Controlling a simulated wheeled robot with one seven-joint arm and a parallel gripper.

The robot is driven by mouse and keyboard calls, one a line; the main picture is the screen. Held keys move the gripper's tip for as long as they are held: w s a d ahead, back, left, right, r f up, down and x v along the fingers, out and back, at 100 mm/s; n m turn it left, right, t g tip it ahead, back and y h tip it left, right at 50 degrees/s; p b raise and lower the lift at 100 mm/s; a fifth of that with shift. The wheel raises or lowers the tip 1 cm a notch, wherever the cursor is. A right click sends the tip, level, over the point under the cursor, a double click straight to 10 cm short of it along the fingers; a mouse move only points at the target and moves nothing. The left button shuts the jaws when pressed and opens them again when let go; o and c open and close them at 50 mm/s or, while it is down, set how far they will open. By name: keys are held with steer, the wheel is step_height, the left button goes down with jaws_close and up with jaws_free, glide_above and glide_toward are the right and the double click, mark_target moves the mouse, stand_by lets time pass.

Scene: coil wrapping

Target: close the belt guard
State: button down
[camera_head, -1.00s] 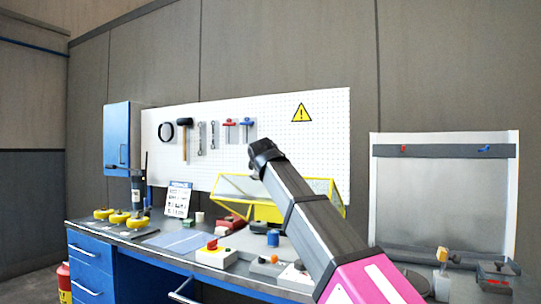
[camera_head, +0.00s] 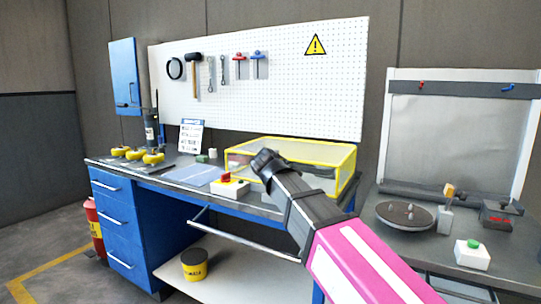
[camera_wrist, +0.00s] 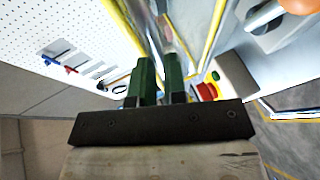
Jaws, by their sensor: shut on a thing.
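The belt guard (camera_head: 305,150), a clear box with a yellow frame, sits low over the back right of the blue workbench. Its top looks about level, and I cannot tell whether its lower edge fully touches the bench. My gripper (camera_head: 266,162) is at its front left, and the arm hides part of its front. In the wrist view the two green fingers of my gripper (camera_wrist: 158,82) are close together on the guard, with its yellow frame (camera_wrist: 123,32) running up from them. The exact spot of the grip is hidden.
A control box with a red knob (camera_head: 229,187) stands just left of the guard. Yellow rollers (camera_head: 134,154) and a blue sheet (camera_head: 195,175) lie farther left. A second bench at right holds a dark disc (camera_head: 405,215) and a green-button box (camera_head: 472,254).

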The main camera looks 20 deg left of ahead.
steer(key=shift+s+d+f, duration=0.1)
steer(key=shift+d+f, duration=0.05)
steer(key=shift+f, duration=0.8)
steer(key=c, duration=1.2)
jaws_free()
steer(key=shift+f, duration=0.1)
steer(key=shift+o, duration=0.2)
steer(key=shift+r, duration=0.2)
steer(key=v, duration=1)
steer(key=shift+s+r, duration=0.2)
